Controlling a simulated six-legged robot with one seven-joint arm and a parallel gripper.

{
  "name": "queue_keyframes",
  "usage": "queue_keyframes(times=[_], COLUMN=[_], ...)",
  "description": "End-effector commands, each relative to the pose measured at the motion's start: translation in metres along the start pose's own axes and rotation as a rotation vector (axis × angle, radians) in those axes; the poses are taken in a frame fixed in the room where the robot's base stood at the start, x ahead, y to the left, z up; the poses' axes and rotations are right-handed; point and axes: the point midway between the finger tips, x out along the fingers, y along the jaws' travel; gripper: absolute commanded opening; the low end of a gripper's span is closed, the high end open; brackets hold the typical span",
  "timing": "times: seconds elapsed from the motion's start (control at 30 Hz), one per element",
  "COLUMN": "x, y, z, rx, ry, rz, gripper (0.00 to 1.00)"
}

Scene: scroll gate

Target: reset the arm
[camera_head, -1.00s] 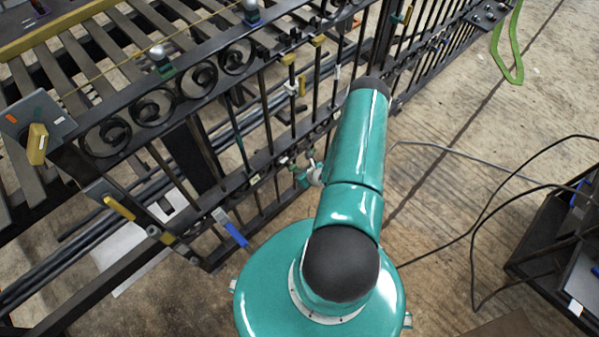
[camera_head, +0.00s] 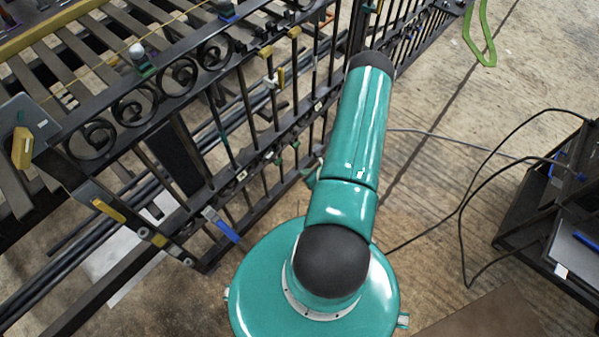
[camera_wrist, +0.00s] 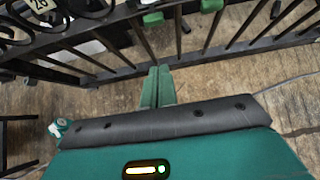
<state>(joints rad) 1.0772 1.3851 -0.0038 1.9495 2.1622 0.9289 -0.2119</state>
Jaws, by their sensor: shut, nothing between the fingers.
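My gripper (camera_wrist: 158,88) shows in the wrist view as two green fingers side by side, shut and empty. Its tips are near the lower rail of the black scroll gate (camera_wrist: 100,75), with the floor behind them; I cannot tell whether they touch the gate. In the head view my teal arm reaches up and away, beside the gate (camera_head: 215,185) on its left.
A slatted bench or frame (camera_head: 95,60) lies at the upper left. A dark cart (camera_head: 545,215) with loose cables stands at the right. A green loop (camera_head: 482,40) hangs at the upper right. Wooden floor (camera_head: 440,170) is open between gate and cart.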

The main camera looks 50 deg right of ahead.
Motion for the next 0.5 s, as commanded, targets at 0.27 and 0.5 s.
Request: queue_keyframes(times=[0.27,0.5], x=[-0.007,-0.009], y=[0.001,0.001], z=[-0.001,0.021], rx=[0.001,-0.054], ry=[0.001,-0.020], rz=[0.000,0.026], gripper=[0.00,0.00])
